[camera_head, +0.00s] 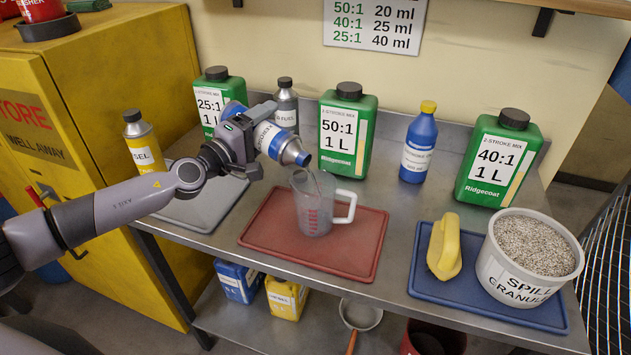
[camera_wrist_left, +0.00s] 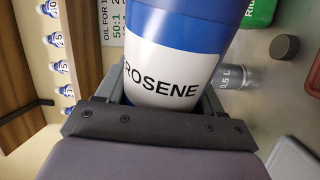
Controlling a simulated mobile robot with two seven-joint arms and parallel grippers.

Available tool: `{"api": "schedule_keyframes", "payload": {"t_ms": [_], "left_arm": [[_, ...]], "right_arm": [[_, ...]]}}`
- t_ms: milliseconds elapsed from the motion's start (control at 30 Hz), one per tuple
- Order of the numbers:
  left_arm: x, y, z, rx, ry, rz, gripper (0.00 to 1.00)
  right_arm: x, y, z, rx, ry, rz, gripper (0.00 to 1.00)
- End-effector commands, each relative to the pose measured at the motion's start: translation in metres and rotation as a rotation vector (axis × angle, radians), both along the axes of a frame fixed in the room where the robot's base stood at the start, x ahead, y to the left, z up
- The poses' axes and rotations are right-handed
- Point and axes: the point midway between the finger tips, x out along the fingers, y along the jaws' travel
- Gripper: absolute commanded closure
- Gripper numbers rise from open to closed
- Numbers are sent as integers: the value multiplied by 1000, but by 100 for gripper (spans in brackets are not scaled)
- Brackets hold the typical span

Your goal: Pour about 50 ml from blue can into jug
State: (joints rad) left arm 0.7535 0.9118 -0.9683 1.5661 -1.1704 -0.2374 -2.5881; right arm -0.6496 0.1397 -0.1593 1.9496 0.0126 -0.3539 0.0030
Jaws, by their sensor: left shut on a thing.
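My left gripper (camera_head: 262,125) is shut around the blue can (camera_head: 288,151), which has a white label and a grey metal neck. The can is tilted, with its mouth down to the right, just above the clear jug (camera_head: 314,222). A faint thin streak shows between the mouth and the jug; I cannot tell surely whether it is liquid. The jug stands upright on a red mat (camera_head: 352,251), with red marks and its handle to the right. In the left wrist view the can (camera_wrist_left: 180,40) fills the jaws, its label ending in "ROSENE". The jug's liquid level is unclear. My right gripper is out of view.
Green containers marked 25:1 (camera_head: 208,92), 50:1 (camera_head: 347,130) and 40:1 (camera_head: 498,160) stand behind. A grey bottle (camera_head: 285,103) and a blue yellow-capped bottle (camera_head: 419,145) stand among them.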

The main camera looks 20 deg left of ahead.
Motion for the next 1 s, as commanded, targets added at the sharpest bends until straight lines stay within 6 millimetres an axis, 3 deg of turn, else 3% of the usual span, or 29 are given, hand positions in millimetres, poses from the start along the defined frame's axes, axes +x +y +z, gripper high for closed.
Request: {"api": "schedule_keyframes", "payload": {"t_ms": [800, 1000], "left_arm": [[0, -1, 3, 22, -8, 1, 69], [0, 6, -24, -247, 100, 9, 69]], "right_arm": [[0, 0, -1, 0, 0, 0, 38], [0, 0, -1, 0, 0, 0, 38]]}}
